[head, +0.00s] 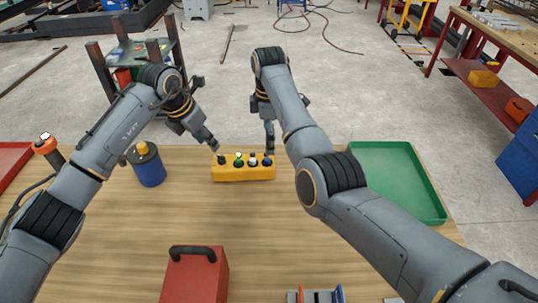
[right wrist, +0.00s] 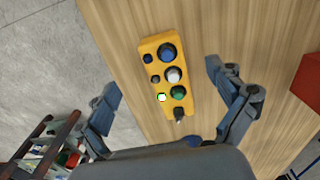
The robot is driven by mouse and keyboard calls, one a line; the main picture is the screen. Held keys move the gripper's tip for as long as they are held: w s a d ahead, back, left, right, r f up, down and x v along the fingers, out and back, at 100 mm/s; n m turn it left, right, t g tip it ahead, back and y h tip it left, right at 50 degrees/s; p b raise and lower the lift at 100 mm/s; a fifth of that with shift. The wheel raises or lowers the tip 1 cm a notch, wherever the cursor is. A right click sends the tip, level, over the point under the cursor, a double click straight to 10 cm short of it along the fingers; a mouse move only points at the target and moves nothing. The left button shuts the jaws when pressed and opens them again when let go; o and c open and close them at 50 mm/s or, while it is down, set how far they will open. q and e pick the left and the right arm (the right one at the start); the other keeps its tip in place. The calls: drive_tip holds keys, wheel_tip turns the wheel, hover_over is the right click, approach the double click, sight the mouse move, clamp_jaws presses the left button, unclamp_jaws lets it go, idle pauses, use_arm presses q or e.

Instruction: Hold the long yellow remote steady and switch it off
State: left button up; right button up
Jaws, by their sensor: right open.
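The long yellow remote (head: 243,173) lies on the wooden table near its far edge. In the right wrist view the remote (right wrist: 150,45) shows blue, white, green and black controls, a dark switch (right wrist: 179,114) at its lower end and a lit greenish-white lamp (right wrist: 162,97). My left gripper (head: 212,146) points down just above and behind the remote's left end, by the dark switch; its finger gap is not clear. My right gripper (head: 268,145) is at the remote's right end, partly hidden by its arm. In the right wrist view its open fingers (right wrist: 162,82) stand apart on either side of the remote, with gaps.
A blue canister with a yellow top (head: 150,168) stands left of the remote. A green tray (head: 432,208) is at the right. A red box with a black handle (head: 200,278) is near the front. The table between the remote and the red box is clear.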

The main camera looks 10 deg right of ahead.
sight(219, 156)
wheel_tip(219, 156, down, 10)
drive_tip(key=shift+f, duration=0.1)
idle(0.4)
drive_tip(key=c, duration=1.6)
use_arm(q)
drive_tip(key=shift+o, duration=0.9)
drive_tip(key=f+m, duration=0.1)
drive_tip(key=f, duration=0.2)
drive_tip(key=w+d+f+m, duration=0.1)
drive_tip(key=f, duration=0.1)
drive_tip(key=w+d+f+m+g+h, duration=0.1)
drive_tip(key=f+m, duration=0.1)
drive_tip(key=f, duration=0.1)
drive_tip(key=shift+w+f, duration=0.2)
drive_tip(key=shift+f, duration=0.15)
drive_tip(key=shift+c, duration=0.4)
